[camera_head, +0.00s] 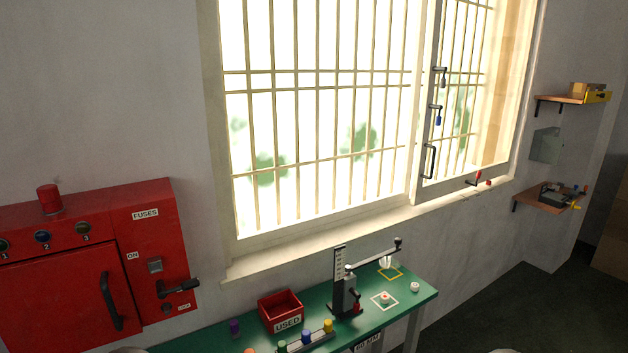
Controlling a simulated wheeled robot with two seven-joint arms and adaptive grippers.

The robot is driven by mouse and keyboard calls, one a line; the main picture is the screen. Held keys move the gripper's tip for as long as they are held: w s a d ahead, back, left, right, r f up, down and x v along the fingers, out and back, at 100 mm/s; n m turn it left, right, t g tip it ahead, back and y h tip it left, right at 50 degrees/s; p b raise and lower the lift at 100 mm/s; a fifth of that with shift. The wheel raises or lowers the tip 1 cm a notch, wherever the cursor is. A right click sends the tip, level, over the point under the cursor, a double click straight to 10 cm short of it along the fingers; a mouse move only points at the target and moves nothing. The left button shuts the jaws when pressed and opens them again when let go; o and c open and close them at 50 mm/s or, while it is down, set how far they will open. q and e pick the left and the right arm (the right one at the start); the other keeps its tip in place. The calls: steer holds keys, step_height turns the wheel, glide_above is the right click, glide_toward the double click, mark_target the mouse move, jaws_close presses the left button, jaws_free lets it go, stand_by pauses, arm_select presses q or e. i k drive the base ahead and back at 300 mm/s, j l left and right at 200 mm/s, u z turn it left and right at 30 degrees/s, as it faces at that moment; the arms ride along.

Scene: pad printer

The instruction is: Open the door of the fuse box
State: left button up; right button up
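The red fuse box (150,230) is on the wall at the left, cut off by the left edge of the head view. Its door (60,300) looks shut and carries a dark vertical bar handle (110,302) near its right side. The panel right of the door has a "FUSES" label (145,214), an "ON" label (132,256), a grey switch (155,265) and a dark lever handle (178,287) pointing right. Numbered knobs (43,237) sit above the door. The door's lower edge is out of frame. Neither of my grippers shows.
A green table (415,303) stands right of the fuse box, holding a red "USED" bin (281,308), a press-like device (345,295) and several coloured pots. A barred window (320,120) and wall shelves (574,99) are further right.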

mark_target(80, 300)
steer(key=u, duration=1.55)
steer(key=j, duration=0.1)
